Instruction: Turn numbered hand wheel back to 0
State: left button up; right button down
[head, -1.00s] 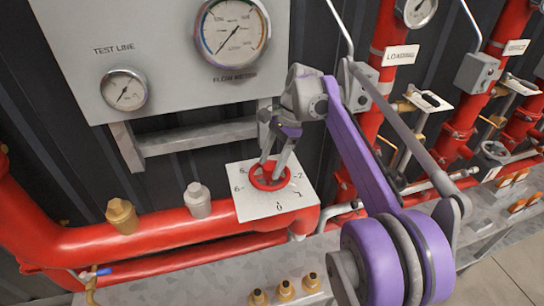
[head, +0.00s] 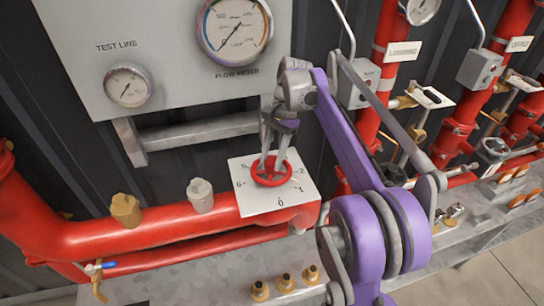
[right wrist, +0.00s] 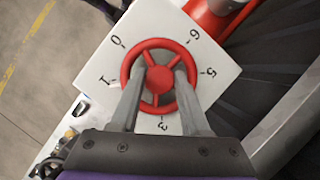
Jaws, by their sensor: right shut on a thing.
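The red hand wheel (head: 272,184) sits on a white square number plate (head: 252,206), with 0 at its near edge in the head view. In the right wrist view the wheel (right wrist: 162,44) shows its hub and spokes, with 0, 1, 3, 5 and 6 readable around it on the plate (right wrist: 88,78). My right gripper (head: 270,170) comes down on the wheel from above; in the right wrist view its two fingers (right wrist: 160,78) reach inside the rim on either side of the hub. It is shut on the wheel. My left gripper is out of view.
The plate stands by a thick red pipe (head: 165,236) with brass and grey fittings. A grey gauge panel (head: 165,70) and a metal bracket (head: 200,134) are behind. Brass nozzles (head: 285,282) stand on the grey bench in front. Red upright pipes (head: 465,115) are at right.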

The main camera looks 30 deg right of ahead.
jog(key=m+t, duration=0.2)
jog(key=m, duration=0.3)
jog(key=shift+s+b, duration=0.15)
jog(key=shift+b, duration=0.2)
jog(key=m+t, duration=0.1)
jog(key=m, duration=0.2)
jog(key=shift+m+t, duration=0.5)
jog(key=shift+m, duration=0.5)
jog(key=shift+c, duration=1.9)
grip_release()
jog(key=shift+o, duration=0.8)
